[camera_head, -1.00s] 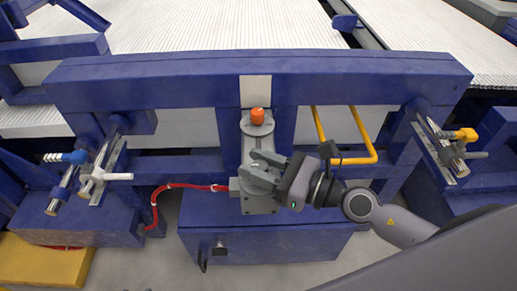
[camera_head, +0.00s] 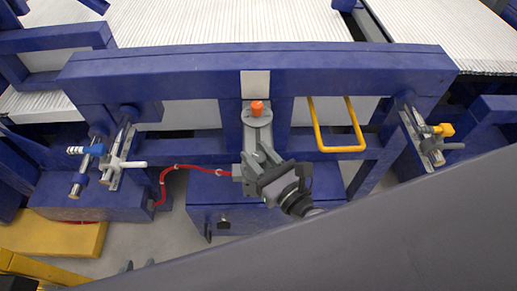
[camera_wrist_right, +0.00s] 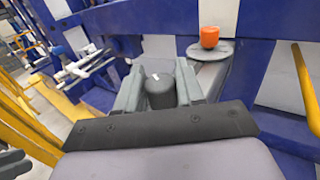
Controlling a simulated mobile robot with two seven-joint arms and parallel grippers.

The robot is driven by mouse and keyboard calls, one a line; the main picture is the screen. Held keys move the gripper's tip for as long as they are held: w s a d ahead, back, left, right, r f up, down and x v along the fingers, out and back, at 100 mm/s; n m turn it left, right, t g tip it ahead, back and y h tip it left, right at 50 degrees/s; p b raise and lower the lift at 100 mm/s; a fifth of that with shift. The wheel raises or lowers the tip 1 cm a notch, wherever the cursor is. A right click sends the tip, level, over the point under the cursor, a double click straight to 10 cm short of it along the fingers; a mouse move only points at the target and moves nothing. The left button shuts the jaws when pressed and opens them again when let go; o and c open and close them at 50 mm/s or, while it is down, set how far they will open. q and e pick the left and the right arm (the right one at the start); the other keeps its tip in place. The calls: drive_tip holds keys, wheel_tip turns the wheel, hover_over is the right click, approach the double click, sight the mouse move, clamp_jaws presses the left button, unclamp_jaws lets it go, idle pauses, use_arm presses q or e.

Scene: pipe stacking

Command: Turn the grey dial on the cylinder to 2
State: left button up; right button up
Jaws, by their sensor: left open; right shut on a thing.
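The grey dial (camera_wrist_right: 159,92) is a dark upright knob with a small white mark on top, seen in the right wrist view. My right gripper (camera_wrist_right: 160,84) is shut on it, one finger on each side. In the head view my right gripper (camera_head: 260,158) hides the dial, on the grey cylinder unit (camera_head: 257,135) at the middle of the blue frame. The numbers around the dial cannot be read.
An orange knob (camera_head: 257,107) stands on a round grey plate behind the dial. A red cable (camera_head: 190,168) runs left from the unit. A yellow bar handle (camera_head: 340,149) is to the right. Lever clamps (camera_head: 117,163) sit at left and right (camera_head: 430,140). My grey arm covers the lower right.

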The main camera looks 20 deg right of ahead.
drive_tip(key=shift+m+h, duration=0.6)
drive_tip(key=shift+h, duration=0.3)
drive_tip(key=shift+t+h+p, duration=0.3)
drive_tip(key=o, duration=1)
drive_tip(key=shift+c, duration=0.2)
